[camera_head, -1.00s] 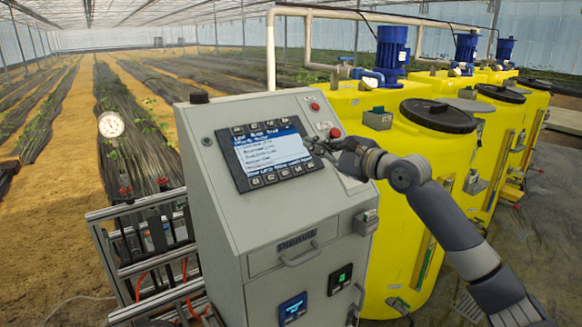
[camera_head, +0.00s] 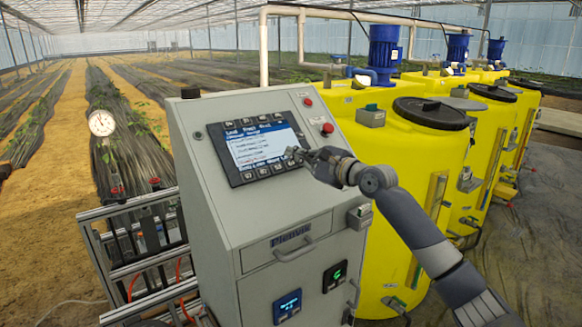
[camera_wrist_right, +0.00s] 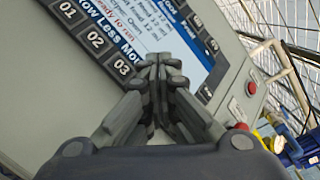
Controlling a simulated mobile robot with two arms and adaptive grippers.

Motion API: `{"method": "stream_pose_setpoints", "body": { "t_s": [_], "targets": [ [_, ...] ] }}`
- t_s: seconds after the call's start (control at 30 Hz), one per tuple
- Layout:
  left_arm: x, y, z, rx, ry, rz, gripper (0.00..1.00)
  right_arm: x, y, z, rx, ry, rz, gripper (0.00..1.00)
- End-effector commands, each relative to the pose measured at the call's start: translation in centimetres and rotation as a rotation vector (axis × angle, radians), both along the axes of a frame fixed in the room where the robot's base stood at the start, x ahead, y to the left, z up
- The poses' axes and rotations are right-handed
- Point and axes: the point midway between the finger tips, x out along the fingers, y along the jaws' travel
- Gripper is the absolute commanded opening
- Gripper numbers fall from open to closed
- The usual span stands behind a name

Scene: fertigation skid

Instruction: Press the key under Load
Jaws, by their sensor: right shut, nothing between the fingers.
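The control panel (camera_head: 245,158) has a lit screen with a row of keys above it and one below. In the right wrist view keys 01 (camera_wrist_right: 69,12), 02 (camera_wrist_right: 95,39) and 03 (camera_wrist_right: 121,67) lie under the screen (camera_wrist_right: 120,28), beside the labels Now, Less and More. In the right wrist view the tips (camera_wrist_right: 160,62) overlap the screen; contact cannot be told. My left gripper is out of view.
The panel tops a grey cabinet (camera_head: 225,235) with a red button (camera_head: 327,128) on its right. Yellow tanks (camera_head: 400,150) with blue motors stand close behind on the right. A metal frame (camera_head: 120,262) with a gauge (camera_head: 101,123) stands on the left.

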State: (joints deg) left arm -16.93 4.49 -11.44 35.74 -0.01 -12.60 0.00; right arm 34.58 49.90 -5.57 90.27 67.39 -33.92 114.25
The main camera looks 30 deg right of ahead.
Motion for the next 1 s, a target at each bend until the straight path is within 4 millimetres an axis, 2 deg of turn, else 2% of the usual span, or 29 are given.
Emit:
{"method": "stream_pose_setpoints", "body": {
  "t_s": [0.23, 1.0],
  "targets": [
    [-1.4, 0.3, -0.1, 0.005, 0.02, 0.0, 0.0, 0.6, 0.1, -0.6, -0.001, 0.001, 0.0, 0.0],
    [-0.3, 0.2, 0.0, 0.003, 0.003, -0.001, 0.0, 0.5, 0.1, -0.6, -0.001, 0.001, 0.0, 0.0]
  ]
}}
